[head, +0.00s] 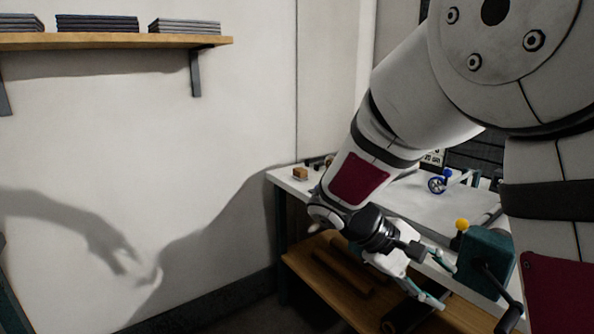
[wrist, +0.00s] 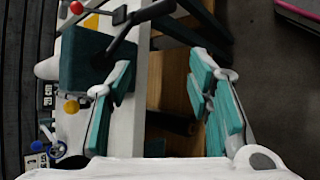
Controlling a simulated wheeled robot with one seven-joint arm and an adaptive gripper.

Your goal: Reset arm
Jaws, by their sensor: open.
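My arm reaches down from the upper right in the head view. My gripper (head: 434,284) hangs in front of the white-topped workbench (head: 290,183), close to a dark teal box-shaped device (head: 486,262) with a crank handle. In the wrist view my gripper (wrist: 165,75) shows two teal-padded fingers spread apart, with nothing between them. The teal device (wrist: 85,62) lies just left of the left finger in that view; I cannot tell whether they touch.
A wooden lower shelf (head: 318,262) sits under the bench top. A blue wheel-like item (head: 437,185) and a small wooden block (head: 300,174) are on the bench. A wall shelf (head: 120,40) holds dark and grey stacks. Bare floor (wrist: 262,85) lies right of my gripper in the wrist view.

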